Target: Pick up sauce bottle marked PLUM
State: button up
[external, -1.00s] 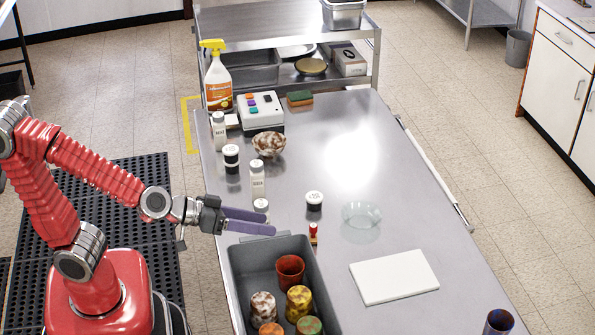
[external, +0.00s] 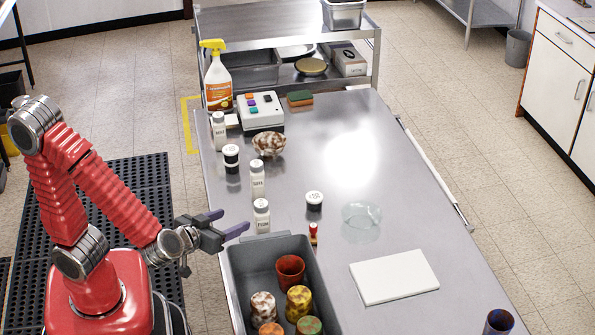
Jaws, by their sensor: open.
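Several white sauce bottles stand upright along the left side of the steel table. The nearest bottle (external: 261,217) has a dark label that looks like PLUM, though the print is very small. Another white bottle (external: 257,181) stands behind it, with a label too small to read surely, and a third white bottle (external: 219,132) stands further back. My gripper (external: 231,221) is open and empty at the table's left edge. Its purple fingers point toward the nearest bottle from the left, and a gap separates them from it.
A grey bin (external: 236,277) with several cups stands just in front of the nearest bottle. Dark jars with white lids (external: 314,200) (external: 231,158), a red-topped stamp (external: 313,233) and a glass bowl (external: 361,214) stand nearby. A white board (external: 394,276) lies to the right.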

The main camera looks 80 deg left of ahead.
aim_at(256, 210)
jog(key=shift+x, duration=4.35)
jog(key=shift+x, duration=2.55)
jog(key=shift+c, duration=0.5)
jog(key=shift+s+f, duration=0.1)
jog(key=shift+f, duration=0.05)
grip_shut()
